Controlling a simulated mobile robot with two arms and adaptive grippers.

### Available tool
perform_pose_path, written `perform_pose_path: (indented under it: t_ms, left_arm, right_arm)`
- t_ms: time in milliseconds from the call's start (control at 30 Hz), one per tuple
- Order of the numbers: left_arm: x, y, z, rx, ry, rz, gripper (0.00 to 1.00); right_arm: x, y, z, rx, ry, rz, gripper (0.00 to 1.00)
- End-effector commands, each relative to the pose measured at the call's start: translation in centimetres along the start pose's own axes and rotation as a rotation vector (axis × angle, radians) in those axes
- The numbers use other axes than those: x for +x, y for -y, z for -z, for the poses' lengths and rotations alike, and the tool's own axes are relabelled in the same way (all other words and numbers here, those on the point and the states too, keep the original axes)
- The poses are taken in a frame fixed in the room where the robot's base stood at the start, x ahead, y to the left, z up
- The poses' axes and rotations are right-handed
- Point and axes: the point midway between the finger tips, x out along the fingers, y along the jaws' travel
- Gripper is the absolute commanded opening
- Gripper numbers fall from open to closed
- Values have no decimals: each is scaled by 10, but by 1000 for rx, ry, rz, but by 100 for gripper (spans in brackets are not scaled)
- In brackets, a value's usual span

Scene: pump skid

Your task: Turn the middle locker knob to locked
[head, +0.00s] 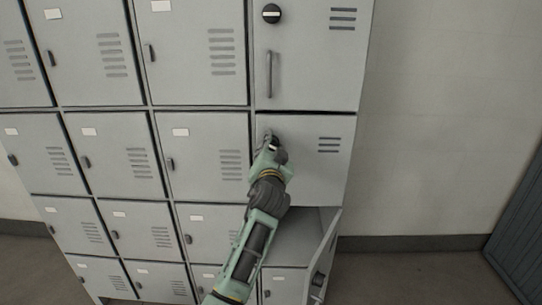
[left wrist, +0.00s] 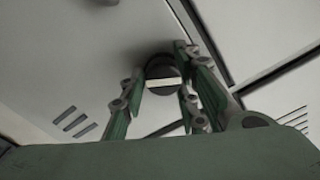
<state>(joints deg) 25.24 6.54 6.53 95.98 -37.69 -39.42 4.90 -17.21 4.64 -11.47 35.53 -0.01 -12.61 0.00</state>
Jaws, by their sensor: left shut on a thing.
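The middle locker door (head: 315,175) in the right column is closed, grey, with vent slots at its upper right. Its round black knob (left wrist: 165,70) with a pale bar shows in the left wrist view, where the bar lies nearly level in the picture. My left gripper (head: 270,140) reaches up to the knob at the door's upper left and mostly hides it in the head view. In the left wrist view my left gripper (left wrist: 162,76) has its fingers on both sides of the knob, shut on it. My right gripper is not in view.
The upper locker has a black knob (head: 271,13) with a level pale bar and a long handle (head: 269,73). Below, a locker door (head: 322,262) stands open, swung outward. Smaller closed lockers fill the left. Bare wall (head: 440,120) and floor lie to the right.

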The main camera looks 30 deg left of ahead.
Motion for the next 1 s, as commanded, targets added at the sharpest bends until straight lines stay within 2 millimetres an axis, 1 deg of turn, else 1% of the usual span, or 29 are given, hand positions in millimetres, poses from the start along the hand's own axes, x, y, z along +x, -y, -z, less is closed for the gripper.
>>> perform_pose_path:
  t_ms: [33,300,500,733,1000]
  left_arm:
    - [-1,-9,-7,-52,11,-13,3]
    - [-1,-8,-3,-284,11,-13,3]
    - [-1,-8,0,-411,10,-14,3]
    - [-1,-7,2,-496,9,-13,3]
    - [0,-5,4,-530,6,-12,3]
  right_arm:
    - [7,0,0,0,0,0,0]
    - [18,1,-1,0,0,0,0]
    - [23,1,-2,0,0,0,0]
    - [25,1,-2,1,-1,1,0]
    - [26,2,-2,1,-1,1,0]
